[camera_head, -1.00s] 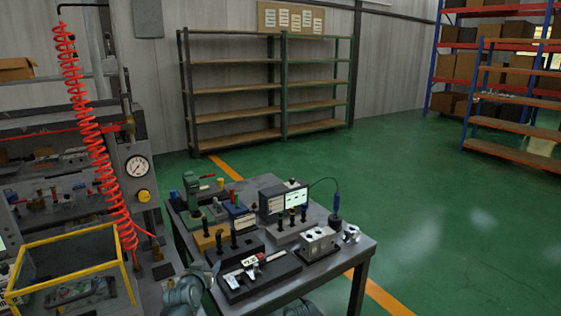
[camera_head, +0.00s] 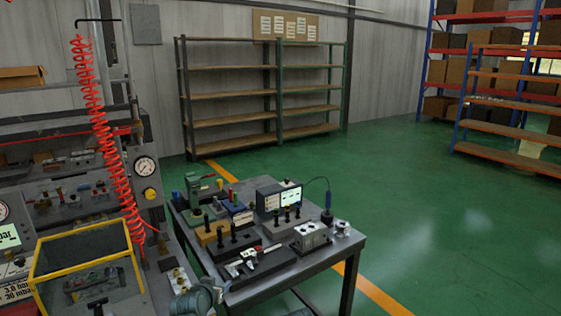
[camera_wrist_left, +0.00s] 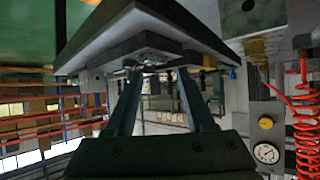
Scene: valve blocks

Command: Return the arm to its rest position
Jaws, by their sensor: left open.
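My left arm comes in at the bottom edge of the head view, where a rounded grey-teal part of it shows in front of the small table's near left corner. My left gripper shows clearly in the left wrist view (camera_wrist_left: 156,72), which is upside down. Its two dark fingers stand apart and nothing is held between them. The small table (camera_wrist_left: 90,50) and its fixtures lie beyond the fingertips. My right gripper is not in view.
A bench with a yellow-framed box (camera_head: 88,270), gauge (camera_head: 145,166) and red coiled hose (camera_head: 97,120) stands left. Green floor is free to the right.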

